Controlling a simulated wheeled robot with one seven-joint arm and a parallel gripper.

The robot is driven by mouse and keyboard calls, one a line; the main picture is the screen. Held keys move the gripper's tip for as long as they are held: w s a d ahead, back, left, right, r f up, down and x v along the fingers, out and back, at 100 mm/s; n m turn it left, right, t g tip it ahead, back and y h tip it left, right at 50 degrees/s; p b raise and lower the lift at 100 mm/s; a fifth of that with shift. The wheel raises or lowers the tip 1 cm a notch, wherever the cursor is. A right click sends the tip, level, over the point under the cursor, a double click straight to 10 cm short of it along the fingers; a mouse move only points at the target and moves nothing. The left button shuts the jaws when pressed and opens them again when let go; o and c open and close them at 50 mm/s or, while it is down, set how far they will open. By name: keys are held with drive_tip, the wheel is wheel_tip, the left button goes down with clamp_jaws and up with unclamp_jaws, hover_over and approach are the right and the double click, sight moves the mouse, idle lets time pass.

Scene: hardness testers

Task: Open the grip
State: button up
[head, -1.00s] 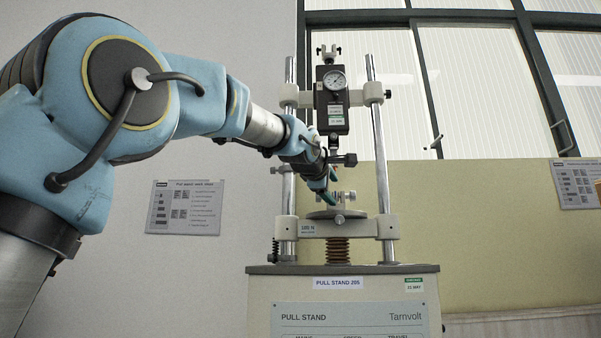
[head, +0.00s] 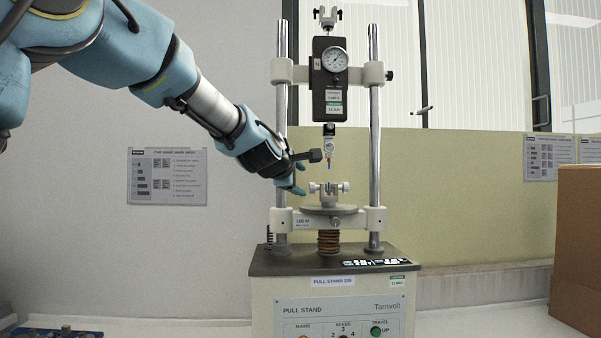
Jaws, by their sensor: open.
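The pull stand (head: 337,262) stands ahead with two chrome columns and a dark force gauge (head: 331,85) between them. The lower grip (head: 329,190), a pale metal clamp with a knob on each side, sits on the round plate (head: 328,210). A gap separates it from the upper fitting. My gripper (head: 299,180), with teal fingertips, is open just left of the lower grip, near the left column. Whether its fingers touch anything is unclear.
The stand's front panel carries a speed dial (head: 343,336) and a green travel button (head: 376,331). A cardboard box (head: 578,250) stands at the right. Part of a blue tray (head: 55,334) shows at lower left.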

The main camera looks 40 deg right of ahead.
sight(310, 187)
drive_tip(key=p+x, duration=0.5)
drive_tip(key=x, duration=0.5)
drive_tip(key=shift+w+d+f, duration=0.2)
drive_tip(key=shift+d, duration=0.1)
clamp_jaws()
